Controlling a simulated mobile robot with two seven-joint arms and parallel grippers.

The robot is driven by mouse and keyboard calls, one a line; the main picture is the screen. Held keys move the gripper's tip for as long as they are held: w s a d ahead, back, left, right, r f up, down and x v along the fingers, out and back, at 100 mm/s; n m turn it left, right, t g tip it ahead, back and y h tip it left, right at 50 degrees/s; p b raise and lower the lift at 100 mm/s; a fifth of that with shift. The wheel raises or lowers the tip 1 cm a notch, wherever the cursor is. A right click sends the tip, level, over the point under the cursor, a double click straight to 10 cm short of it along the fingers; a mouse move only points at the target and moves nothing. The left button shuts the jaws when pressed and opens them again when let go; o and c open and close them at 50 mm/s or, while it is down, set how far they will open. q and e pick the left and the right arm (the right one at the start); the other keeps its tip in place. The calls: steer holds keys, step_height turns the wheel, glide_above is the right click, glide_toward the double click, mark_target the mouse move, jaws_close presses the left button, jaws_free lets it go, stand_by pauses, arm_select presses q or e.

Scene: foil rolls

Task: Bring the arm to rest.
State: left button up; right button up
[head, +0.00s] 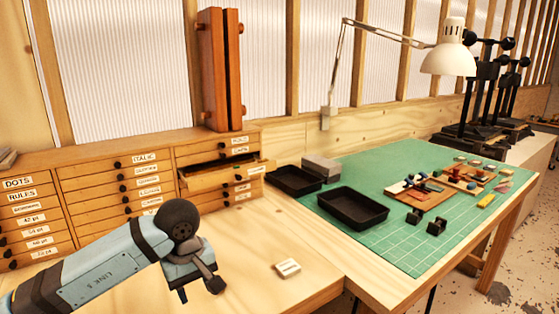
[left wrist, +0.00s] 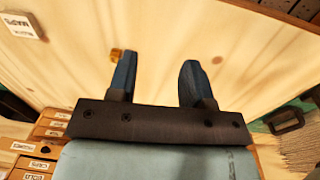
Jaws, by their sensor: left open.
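My left arm comes in from the lower left in the head view. Its gripper (head: 198,286) is over the light wooden bench top (head: 245,235), in front of the drawer cabinet. In the left wrist view the two blue fingers (left wrist: 157,75) stand well apart with nothing between them, so it is open and empty. A small gold-coloured piece (left wrist: 115,54) shows just beside the left finger in that view; I cannot tell what it is or whether it touches the finger. My right gripper is not in view.
The cabinet (head: 115,190) has a drawer (head: 225,174) pulled out. A small labelled white block (head: 287,268) lies on the bench. Black trays (head: 352,208), tools and small blocks sit on the green mat (head: 400,160) at right. A lamp (head: 448,60) stands behind. Bench around the gripper is mostly clear.

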arm_select(q)
steer(key=s+d+n+g+h+p, duration=0.35)
steer(key=s+d+n+h, duration=0.75)
steer(key=d+h, duration=0.5)
steer(key=a+f+m+t+y+p, duration=0.25)
steer(key=a+m+t, duration=0.55)
steer(key=m, duration=0.9)
steer(key=a+f+m+t+y+p, duration=0.1)
steer(key=a+f+m+t+y, duration=0.25)
steer(key=m+t, duration=1.15)
steer(key=s+a+f+n+g+y, duration=0.3)
steer(key=s+f+n+g, duration=0.1)
steer(key=f, duration=0.4)
steer(key=s+a+f+n+g+y+p, duration=0.1)
steer(key=s+a+f+n+g+y, duration=0.3)
steer(key=s+f+n, duration=0.3)
steer(key=shift+s+f+g+p, duration=0.3)
steer(key=shift+s+f+g, duration=0.4)
steer(key=shift+s, duration=0.55)
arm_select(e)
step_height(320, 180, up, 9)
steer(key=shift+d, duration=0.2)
